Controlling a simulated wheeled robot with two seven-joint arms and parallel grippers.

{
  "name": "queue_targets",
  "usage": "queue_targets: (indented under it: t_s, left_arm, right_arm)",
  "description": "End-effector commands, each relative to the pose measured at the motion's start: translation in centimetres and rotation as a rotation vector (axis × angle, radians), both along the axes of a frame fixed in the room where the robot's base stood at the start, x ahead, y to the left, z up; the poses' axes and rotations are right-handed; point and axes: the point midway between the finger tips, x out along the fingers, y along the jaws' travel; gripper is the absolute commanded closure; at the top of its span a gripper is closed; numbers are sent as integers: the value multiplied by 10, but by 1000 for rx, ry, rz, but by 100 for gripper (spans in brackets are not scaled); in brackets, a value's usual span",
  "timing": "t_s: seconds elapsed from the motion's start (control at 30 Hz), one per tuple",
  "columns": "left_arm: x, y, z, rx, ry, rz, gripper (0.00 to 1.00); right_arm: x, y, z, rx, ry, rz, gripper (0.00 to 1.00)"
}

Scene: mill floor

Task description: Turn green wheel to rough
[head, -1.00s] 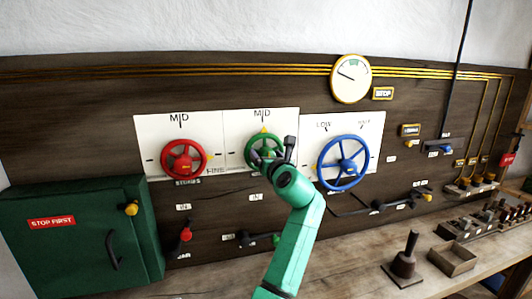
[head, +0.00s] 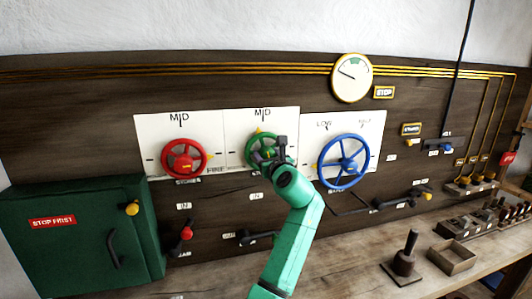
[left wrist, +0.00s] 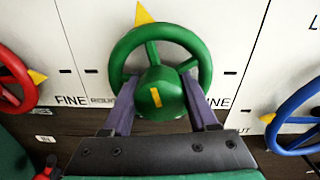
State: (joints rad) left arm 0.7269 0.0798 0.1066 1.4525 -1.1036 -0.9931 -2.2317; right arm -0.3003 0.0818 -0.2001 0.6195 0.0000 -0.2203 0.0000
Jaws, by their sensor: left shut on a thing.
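The green wheel (head: 262,148) is mounted on a white panel in the middle of the wall board, under the word MID. In the left wrist view the green wheel (left wrist: 155,88) fills the middle. Its yellow pointer (left wrist: 144,14) sits at the top, tipped slightly left. My right gripper is out of view.
The red wheel (head: 184,159) is to the left and the blue wheel (head: 343,162) close on the right. A green cabinet (head: 70,245) stands at lower left. Levers (head: 262,238) stick out below the wheels. The bench holds a dark plunger (head: 405,260) and an open box (head: 453,258).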

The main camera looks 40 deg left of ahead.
Motion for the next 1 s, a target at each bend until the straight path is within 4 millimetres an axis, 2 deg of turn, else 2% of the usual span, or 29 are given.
queue_targets:
  t_s: [0.47,1.0]
  left_arm:
    - [-1,1,-1,-254,-366,1,96]
    - [-2,1,-3,-545,-785,3,96]
  right_arm:
    - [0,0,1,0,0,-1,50]
    - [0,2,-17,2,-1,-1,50]
